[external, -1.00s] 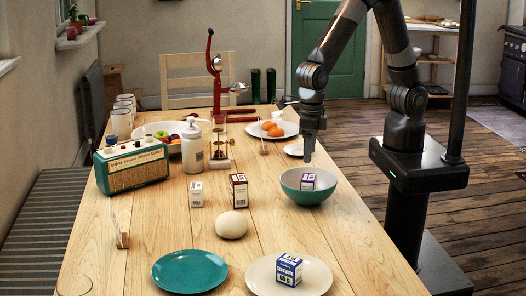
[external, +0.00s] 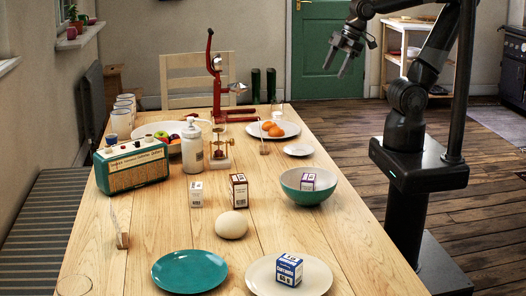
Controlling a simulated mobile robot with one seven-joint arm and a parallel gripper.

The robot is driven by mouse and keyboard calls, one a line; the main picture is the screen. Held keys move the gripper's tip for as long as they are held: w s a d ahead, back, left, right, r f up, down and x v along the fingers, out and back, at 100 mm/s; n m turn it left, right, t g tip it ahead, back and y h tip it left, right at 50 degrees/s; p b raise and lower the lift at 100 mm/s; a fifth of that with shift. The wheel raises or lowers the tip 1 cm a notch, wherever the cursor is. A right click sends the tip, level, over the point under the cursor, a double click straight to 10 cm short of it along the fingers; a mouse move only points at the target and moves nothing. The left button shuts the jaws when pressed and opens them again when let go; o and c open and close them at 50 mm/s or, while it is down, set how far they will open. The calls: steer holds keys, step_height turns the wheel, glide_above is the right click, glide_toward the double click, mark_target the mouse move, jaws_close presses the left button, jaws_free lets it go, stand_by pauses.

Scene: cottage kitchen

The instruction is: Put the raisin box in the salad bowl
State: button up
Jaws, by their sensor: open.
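The salad bowl (external: 305,195), teal outside and pale inside, stands on the right side of the wooden table. A small white box with a purple top (external: 308,181) sits in the bowl; its label is too small to read, so I cannot tell for sure that it is the raisin box. My gripper (external: 345,68) is open and empty. It is raised well above the table, up and to the right of the bowl and clear of it.
A small white box (external: 196,194) and a brown-and-white box (external: 238,191) stand left of the bowl, near a round pale object (external: 232,225). A blue-and-white box (external: 289,270) stands on a cream plate (external: 258,287). A teal plate (external: 189,271) and radio (external: 132,166) are further left.

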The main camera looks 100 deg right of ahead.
steer(key=s+m, duration=0.1)
steer(key=s+d+m, duration=0.1)
steer(key=m, duration=0.1)
steer(key=s+d+m, duration=0.1)
steer(key=shift+s+r+t, duration=0.15)
steer(key=shift+r+t, duration=0.2)
steer(key=shift+t, duration=0.05)
